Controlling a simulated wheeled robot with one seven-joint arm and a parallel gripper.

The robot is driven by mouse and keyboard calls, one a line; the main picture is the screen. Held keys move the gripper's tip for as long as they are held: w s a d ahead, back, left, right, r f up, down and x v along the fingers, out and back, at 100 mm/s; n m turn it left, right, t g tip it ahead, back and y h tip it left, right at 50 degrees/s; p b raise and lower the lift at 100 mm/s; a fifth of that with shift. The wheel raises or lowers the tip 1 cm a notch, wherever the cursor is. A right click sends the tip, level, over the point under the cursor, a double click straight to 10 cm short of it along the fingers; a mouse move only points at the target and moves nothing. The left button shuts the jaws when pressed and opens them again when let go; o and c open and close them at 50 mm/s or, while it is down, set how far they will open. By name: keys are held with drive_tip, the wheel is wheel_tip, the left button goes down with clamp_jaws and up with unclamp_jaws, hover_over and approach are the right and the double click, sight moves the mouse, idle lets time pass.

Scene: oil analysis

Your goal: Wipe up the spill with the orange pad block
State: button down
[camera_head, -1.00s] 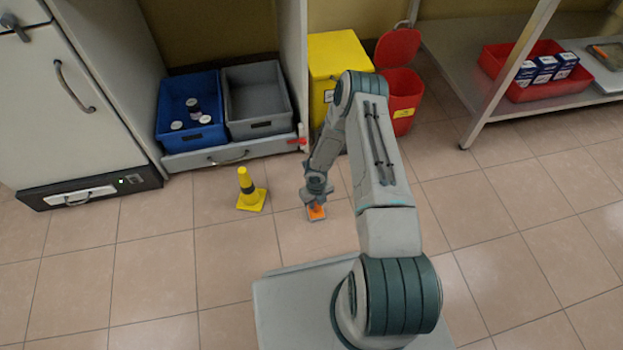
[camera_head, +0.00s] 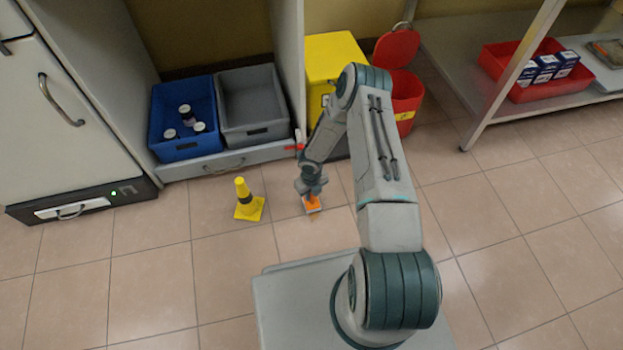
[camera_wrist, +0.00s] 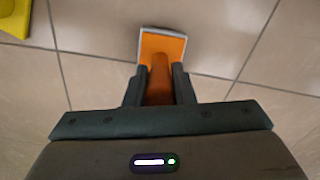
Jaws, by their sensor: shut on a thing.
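The orange pad block (camera_head: 312,204) is at the floor, below my gripper (camera_head: 311,190). In the wrist view the block (camera_wrist: 162,46) shows as an orange plate with a pale rim and an orange grip. My gripper (camera_wrist: 160,85) is shut on that grip, one finger on each side. I cannot tell whether the pad touches the floor. A faint brownish mark (camera_head: 313,217) shows on the tiles just in front of the pad; it is too small to make out well.
A yellow cone (camera_head: 246,203) stands to the left of the pad. Behind are a blue bin (camera_head: 187,148), a grey bin (camera_head: 254,132), a yellow box (camera_head: 338,50) and a red bin (camera_head: 408,90) with its lid up. Tiled floor on the right is clear.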

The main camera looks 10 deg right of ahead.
drive_tip(key=shift+r+p, duration=2)
drive_tip(key=shift+r, duration=1.6)
